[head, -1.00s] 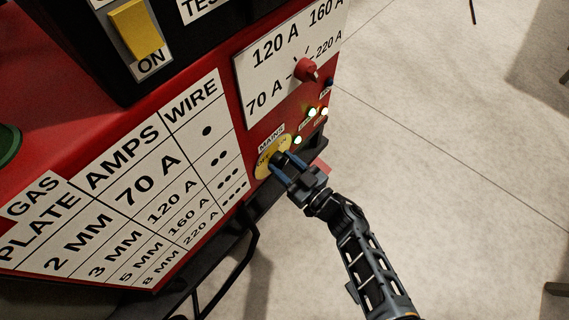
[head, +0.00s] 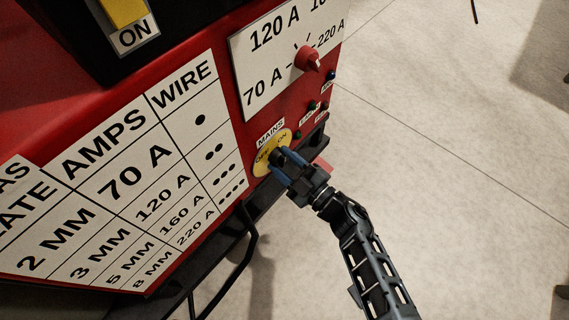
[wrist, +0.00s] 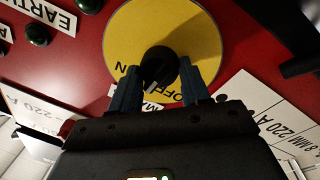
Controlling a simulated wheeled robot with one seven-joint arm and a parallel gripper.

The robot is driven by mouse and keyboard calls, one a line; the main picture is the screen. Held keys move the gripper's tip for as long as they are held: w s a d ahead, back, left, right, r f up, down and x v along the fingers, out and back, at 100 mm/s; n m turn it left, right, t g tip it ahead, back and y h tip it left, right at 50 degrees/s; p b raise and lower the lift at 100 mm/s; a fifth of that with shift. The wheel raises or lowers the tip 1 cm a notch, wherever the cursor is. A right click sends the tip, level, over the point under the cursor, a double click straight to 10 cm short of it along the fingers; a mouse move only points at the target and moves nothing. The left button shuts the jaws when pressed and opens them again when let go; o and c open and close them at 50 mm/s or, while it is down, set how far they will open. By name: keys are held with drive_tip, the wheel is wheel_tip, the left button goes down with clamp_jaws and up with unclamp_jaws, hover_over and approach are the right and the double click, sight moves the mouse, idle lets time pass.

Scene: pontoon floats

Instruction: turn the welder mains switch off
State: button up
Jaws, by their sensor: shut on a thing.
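The mains switch is a black knob (wrist: 158,66) on a round yellow plate (wrist: 205,45), marked OFF and ON, on the red welder front. My gripper (wrist: 163,88) is shut on the knob, one blue finger on each side. The small indicator lamps beside the switch, such as the green one (head: 298,135), are dark.
A red amps knob (head: 307,58) sits on a white scale above the switch. A yellow rocker switch (head: 123,10) marked ON is at the upper left. A black rail (head: 250,215) runs below the panel. Open floor (head: 450,150) lies to the right.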

drive_tip(key=n+b, duration=0.1)
drive_tip(key=n, duration=0.3)
drive_tip(key=n+b, duration=0.1)
drive_tip(key=n, duration=0.1)
drive_tip(key=shift+f+y+b, duration=0.3)
drive_tip(key=shift+f+b, duration=0.05)
drive_tip(key=shift+n+g+b, duration=0.5)
drive_tip(key=shift+n+b, duration=0.45)
drive_tip(key=shift+n, duration=1.45)
drive_tip(key=shift+r, duration=0.1)
drive_tip(key=o, duration=1)
drive_tip(key=shift+p+v, duration=1.15)
drive_tip(key=shift+v, duration=2.7)
drive_tip(key=shift+d, duration=0.1)
